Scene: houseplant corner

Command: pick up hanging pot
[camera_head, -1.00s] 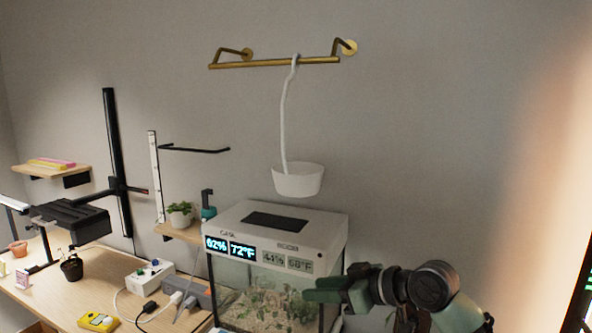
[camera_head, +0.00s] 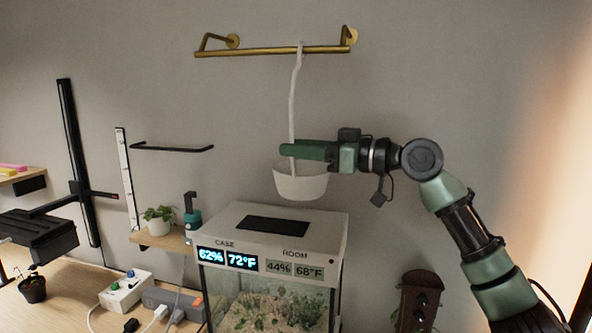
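The white hanging pot (camera_head: 300,187) hangs on a long white strap from a brass wall rail (camera_head: 270,51), above the glass case. The strap rises from the pot's left side to a hook over the rail. My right gripper (camera_head: 293,150) reaches in from the right at the height of the pot's rim. I cannot tell whether the fingers are closed on the strap. My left gripper is not in view.
A glass case (camera_head: 270,300) with a white lid and lit displays stands below the pot. A small potted plant (camera_head: 158,220) is on a shelf to the left. A black wall bracket (camera_head: 172,149) juts out nearby. The wall right of the rail is clear.

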